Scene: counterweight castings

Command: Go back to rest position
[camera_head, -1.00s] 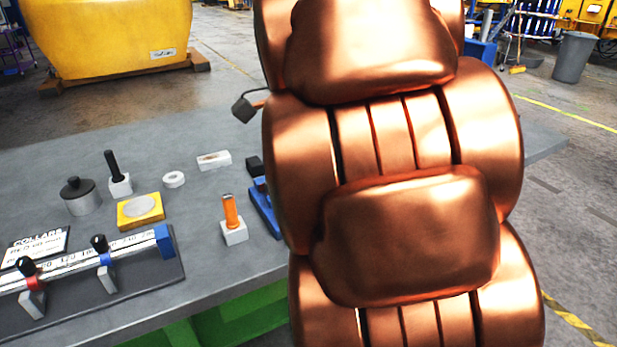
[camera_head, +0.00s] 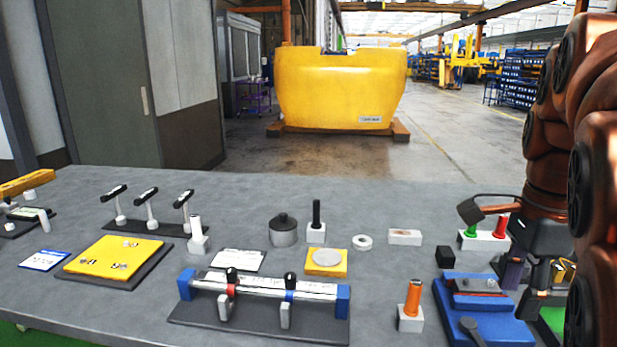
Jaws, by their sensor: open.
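My copper-coloured arm stands at the right edge and hides part of the bench's right end. My gripper (camera_head: 537,283) hangs below the arm's dark wrist, just right of the blue vise (camera_head: 485,309). Its fingers are partly hidden by the arm and hard to make out against the clutter there. The jaws look apart, and I see nothing held between them.
The grey bench (camera_head: 385,285) holds a rail with clamps (camera_head: 262,290), a yellow plate (camera_head: 115,258), an orange-handled piece (camera_head: 412,300), a dark lidded pot (camera_head: 283,230) and other small parts. Behind it are a large yellow casting (camera_head: 340,85) and open floor.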

